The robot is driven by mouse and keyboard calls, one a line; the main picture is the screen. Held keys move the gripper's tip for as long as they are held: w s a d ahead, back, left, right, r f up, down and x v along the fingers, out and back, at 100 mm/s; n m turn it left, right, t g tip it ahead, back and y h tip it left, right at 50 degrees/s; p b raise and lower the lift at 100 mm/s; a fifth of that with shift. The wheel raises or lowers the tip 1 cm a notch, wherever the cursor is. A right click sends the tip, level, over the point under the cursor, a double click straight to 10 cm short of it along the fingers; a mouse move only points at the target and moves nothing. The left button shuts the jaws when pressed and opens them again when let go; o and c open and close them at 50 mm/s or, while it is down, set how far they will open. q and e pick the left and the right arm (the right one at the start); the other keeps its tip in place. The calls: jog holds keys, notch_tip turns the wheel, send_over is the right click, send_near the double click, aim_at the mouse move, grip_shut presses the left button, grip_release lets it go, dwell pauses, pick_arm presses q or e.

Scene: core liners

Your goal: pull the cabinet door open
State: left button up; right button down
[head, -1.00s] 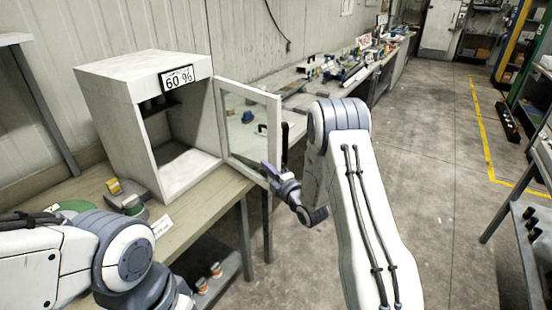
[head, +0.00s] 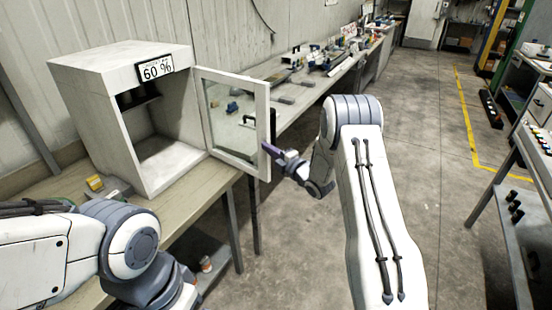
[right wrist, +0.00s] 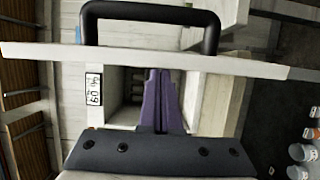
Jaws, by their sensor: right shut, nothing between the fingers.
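The white cabinet (head: 92,86) stands on the bench with a "60 %" label on its top front. Its glazed, white-framed door (head: 232,155) stands ajar, swung out toward the right, and the interior shows. The black door handle (head: 273,124) is on the door's outer face; it also shows in the right wrist view (right wrist: 150,12). My right gripper (head: 266,148) is at the door's free edge, on the inner side, with its purple fingers (right wrist: 158,85) shut and empty. The fingertips are close to the frame; contact is unclear. My left gripper is out of view.
A shelving unit (head: 530,190) stands at the right. The floor (head: 430,200) between is clear.

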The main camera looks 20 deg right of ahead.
jog(key=w+d+b, duration=0.2)
jog(key=d+b, duration=0.1)
jog(key=w+d+b, duration=0.1)
jog(key=d, duration=0.1)
jog(key=shift+w+f, duration=0.15)
jog(key=shift+w, duration=0.25)
jog(key=shift+w+d, duration=0.15)
jog(key=shift+d, duration=0.15)
jog(key=shift+r, duration=0.2)
jog(key=shift+a, duration=0.1)
jog(key=b, duration=0.5)
send_near(275, 136)
jog(key=s, duration=0.4)
jog(key=shift+s+r, duration=0.1)
jog(key=shift+s, duration=0.3)
